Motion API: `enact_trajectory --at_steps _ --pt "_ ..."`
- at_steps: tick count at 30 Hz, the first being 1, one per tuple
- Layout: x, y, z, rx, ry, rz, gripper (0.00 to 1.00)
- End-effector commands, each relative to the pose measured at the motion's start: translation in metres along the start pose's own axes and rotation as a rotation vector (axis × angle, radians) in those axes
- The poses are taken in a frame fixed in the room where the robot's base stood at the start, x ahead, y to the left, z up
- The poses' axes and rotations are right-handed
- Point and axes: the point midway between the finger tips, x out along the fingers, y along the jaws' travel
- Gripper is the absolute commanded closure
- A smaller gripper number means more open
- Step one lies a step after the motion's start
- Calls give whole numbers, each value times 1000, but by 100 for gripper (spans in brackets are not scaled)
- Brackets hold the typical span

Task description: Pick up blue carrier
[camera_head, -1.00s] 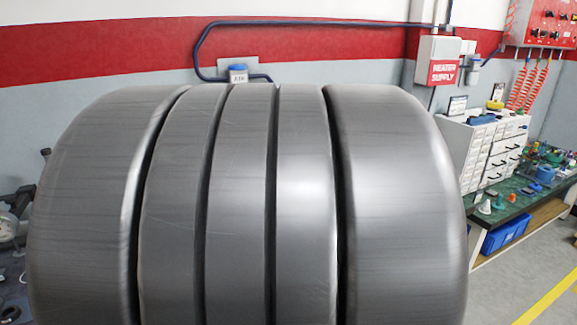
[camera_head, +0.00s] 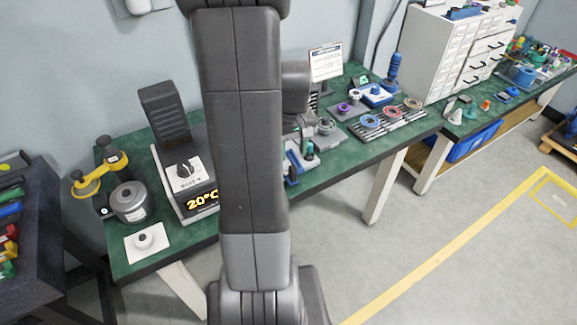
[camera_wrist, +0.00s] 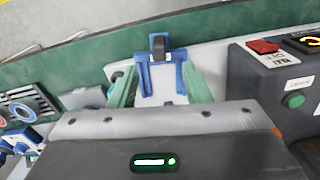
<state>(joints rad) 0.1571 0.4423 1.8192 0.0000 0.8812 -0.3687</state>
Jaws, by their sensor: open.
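The blue carrier (camera_wrist: 145,76) shows in the wrist view as a U-shaped blue piece with a dark upright part at its far end, on a pale base. My gripper (camera_wrist: 160,69) is open, with one green finger on each side of the carrier. I cannot tell whether either finger touches it. In the head view my arm hides much of this spot; blue parts (camera_head: 292,178) and a green finger show just right of the arm, over the green bench.
A dark heater unit (camera_head: 198,198) reading 20°C stands left of my arm. Coloured rings lie on a striped rack (camera_head: 388,124) to the right. A white drawer cabinet (camera_head: 455,55) stands farther right. The grey floor at lower right is open.

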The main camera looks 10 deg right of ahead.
Motion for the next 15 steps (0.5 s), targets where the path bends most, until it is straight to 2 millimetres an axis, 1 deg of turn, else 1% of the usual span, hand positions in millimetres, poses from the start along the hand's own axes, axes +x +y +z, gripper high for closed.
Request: enact_trajectory --at_steps 1,3,6,11,15 --pt "11 0 1 0 -5 -2 56" --pt "22 0 1 0 -4 -2 56" --pt "32 0 0 0 -2 -1 56" --pt "39 0 0 0 0 0 56" --pt "51 0 1 0 -3 -1 56"
